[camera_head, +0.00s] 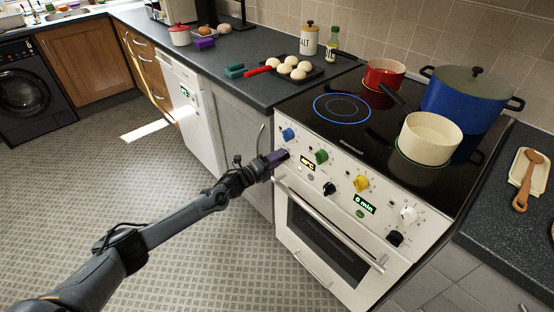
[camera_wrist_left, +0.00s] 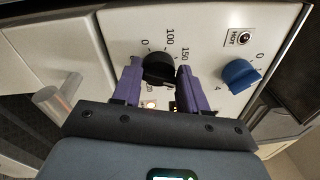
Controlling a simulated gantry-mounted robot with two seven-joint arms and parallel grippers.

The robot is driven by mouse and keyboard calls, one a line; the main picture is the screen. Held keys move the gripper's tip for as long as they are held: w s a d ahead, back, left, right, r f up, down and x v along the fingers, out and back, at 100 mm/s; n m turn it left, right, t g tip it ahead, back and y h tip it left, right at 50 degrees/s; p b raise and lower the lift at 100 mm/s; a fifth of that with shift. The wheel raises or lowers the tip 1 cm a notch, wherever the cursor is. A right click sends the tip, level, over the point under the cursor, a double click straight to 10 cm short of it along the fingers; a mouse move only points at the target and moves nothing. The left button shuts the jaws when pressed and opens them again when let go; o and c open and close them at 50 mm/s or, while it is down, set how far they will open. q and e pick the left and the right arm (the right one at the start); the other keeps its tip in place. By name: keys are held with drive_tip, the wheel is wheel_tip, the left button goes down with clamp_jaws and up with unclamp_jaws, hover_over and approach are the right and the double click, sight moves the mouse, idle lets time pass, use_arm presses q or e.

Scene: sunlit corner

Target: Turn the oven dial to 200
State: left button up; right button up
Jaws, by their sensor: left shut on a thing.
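The oven dial (camera_wrist_left: 158,68) is black and sits on the white panel of the stove (camera_head: 345,247). Marks 0, 100 and 150 and a partly hidden "20" show around it in the left wrist view. My left gripper (camera_head: 280,156) is at the upper left of the stove's front panel. In the left wrist view its two purple fingers (camera_wrist_left: 160,85) are on either side of the dial, shut on it. In the head view the gripper mostly hides the dial. The dial's pointer is hard to make out. My right gripper is not in view.
A yellow knob (camera_head: 361,183) is farther right. The oven door handle (camera_head: 338,241) runs below. Pots stand on the hob.

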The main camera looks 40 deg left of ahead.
use_arm(q)
drive_tip(key=shift+f+m+g+p, duration=0.1)
drive_tip(key=shift+m+g+p, duration=0.35)
drive_tip(key=shift+m, duration=3.65)
drive_tip(key=shift+s+f+m, duration=0.1)
drive_tip(key=shift+m, duration=0.2)
